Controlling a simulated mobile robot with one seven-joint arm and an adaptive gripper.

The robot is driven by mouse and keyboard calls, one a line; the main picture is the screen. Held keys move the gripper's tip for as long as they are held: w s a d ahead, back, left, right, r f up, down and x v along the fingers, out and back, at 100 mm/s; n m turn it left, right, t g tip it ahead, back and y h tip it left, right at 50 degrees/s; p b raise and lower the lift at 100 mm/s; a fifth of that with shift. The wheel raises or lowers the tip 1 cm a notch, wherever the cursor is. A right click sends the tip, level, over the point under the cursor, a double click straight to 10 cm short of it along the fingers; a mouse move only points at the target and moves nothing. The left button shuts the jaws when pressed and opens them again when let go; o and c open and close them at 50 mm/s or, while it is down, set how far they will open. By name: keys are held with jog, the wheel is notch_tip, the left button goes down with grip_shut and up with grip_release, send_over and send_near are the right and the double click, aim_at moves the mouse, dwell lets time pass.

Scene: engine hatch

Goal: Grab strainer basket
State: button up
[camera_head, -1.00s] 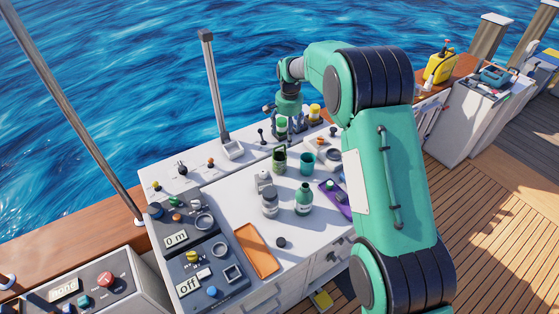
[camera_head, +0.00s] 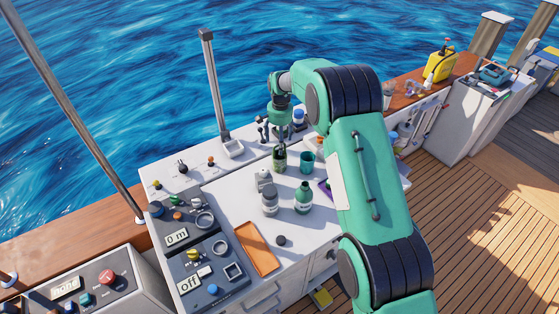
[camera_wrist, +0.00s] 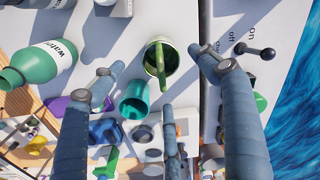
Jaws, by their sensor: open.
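A dark green, open-topped round vessel (camera_head: 279,160) stands on the white counter below my gripper. In the wrist view, it shows from above as a green cylinder (camera_wrist: 172,53) with a lighter green upright bar across its mouth. This looks like the strainer basket's handle (camera_wrist: 159,68), but the basket itself is hard to make out inside. My gripper (camera_head: 282,132) points down over it. In the wrist view, the fingers of my gripper (camera_wrist: 157,61) are spread, with the bar between the fingertips and nothing held. Whether the tips are level with the bar is unclear.
A teal cup (camera_head: 307,161) stands close right of the vessel. An orange tray (camera_head: 257,249) lies further forward. Small levers (camera_head: 263,131) rise from the panel behind.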

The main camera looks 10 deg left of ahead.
aim_at(279, 161)
notch_tip(279, 161, down, 7)
jog(key=shift+f, duration=0.15)
jog(key=shift+f, duration=0.1)
dwell(0.4)
jog(key=shift+s+a+f+p, duration=0.1)
jog(key=shift+f+p, duration=0.25)
jog(key=shift+f, duration=2.15)
jog(key=shift+c, duration=0.5)
jog(key=c, duration=1.2)
jog(key=o, duration=1.3)
jog(key=shift+r, duration=0.15)
